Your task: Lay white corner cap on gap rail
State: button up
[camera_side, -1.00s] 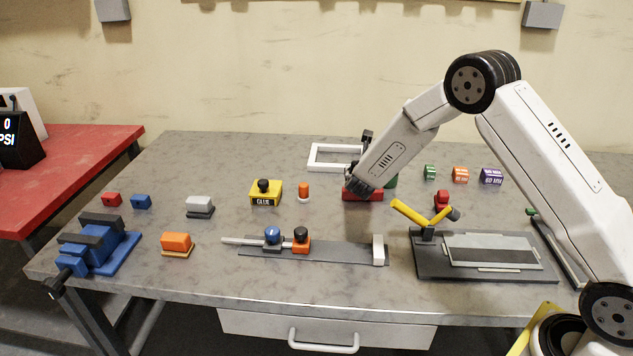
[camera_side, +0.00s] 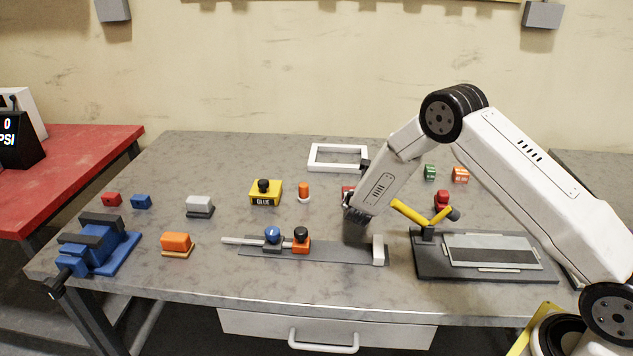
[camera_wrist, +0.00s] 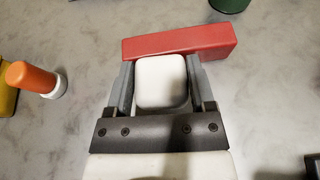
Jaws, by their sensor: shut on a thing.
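My gripper (camera_wrist: 160,76) is shut on the white corner cap (camera_wrist: 161,82), a rounded white block between its two grey fingers in the wrist view. In the side view my gripper (camera_side: 356,214) points down over the table, behind the long grey rail plate (camera_side: 335,251); the cap cannot be made out there. That plate carries a rod, a blue-knobbed block, an orange block and an upright white block at its right end. It looks like the gap rail, but no label confirms this. A red bar (camera_wrist: 180,41) lies just beyond the fingertips, mostly hidden in the side view.
A white open frame (camera_side: 323,166) lies behind my gripper. A dark fixture with yellow handles (camera_side: 428,262) stands to the right. Bare tabletop lies between the tube and the rail plate.

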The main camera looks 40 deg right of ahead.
jog(key=shift+f, duration=0.55)
jog(key=shift+f, duration=0.2)
jog(key=o, duration=1.2)
jog(key=shift+r, duration=0.2)
jog(key=v, duration=1.2)
jog(key=shift+f, duration=0.1)
